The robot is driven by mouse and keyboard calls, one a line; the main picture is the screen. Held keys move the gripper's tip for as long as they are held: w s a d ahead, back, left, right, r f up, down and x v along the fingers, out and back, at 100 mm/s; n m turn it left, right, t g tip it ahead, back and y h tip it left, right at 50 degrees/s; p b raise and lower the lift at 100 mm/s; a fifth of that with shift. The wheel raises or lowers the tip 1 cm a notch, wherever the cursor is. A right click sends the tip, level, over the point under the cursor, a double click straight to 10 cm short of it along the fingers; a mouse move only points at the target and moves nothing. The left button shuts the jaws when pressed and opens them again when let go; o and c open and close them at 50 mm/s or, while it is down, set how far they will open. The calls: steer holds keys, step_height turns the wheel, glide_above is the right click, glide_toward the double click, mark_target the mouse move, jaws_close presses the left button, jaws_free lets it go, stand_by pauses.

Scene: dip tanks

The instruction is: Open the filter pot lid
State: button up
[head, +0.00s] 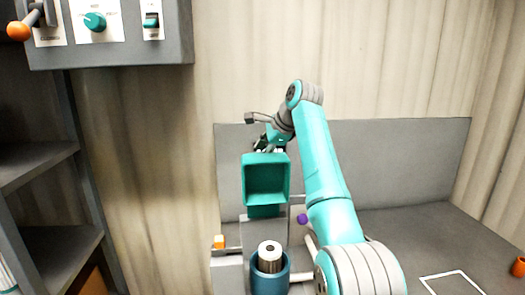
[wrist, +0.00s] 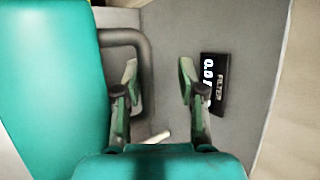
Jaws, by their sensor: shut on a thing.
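The teal filter pot lid (head: 265,160) stands raised in the head view, its hollow underside facing the camera. Its teal outer face (wrist: 50,75) fills the left of the wrist view. A grey bar handle (wrist: 148,60) sticks out from it. My gripper (head: 268,143) is behind the lid's upper edge. In the wrist view my gripper (wrist: 158,75) has one finger inside the handle loop and one outside, with the bar between them, shut on the handle. The contact itself is hard to see.
A blue pot (head: 270,283) with a pale cartridge (head: 269,250) stands in front. A purple ball (head: 302,219) and an orange block (head: 219,241) lie nearby. A black display (wrist: 213,83) is on the grey surface. The grey bench (head: 420,235) at right has free room.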

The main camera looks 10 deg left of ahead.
steer(key=shift+w+f, duration=0.15)
steer(key=shift+f, duration=0.7)
steer(key=shift+c, duration=0.8)
steer(key=shift+r, duration=0.1)
steer(key=v, duration=1.1)
steer(key=shift+w+a+r, duration=0.2)
steer(key=shift+w+r, duration=0.1)
steer(key=shift+v, duration=1.15)
steer(key=shift+s+a, duration=0.1)
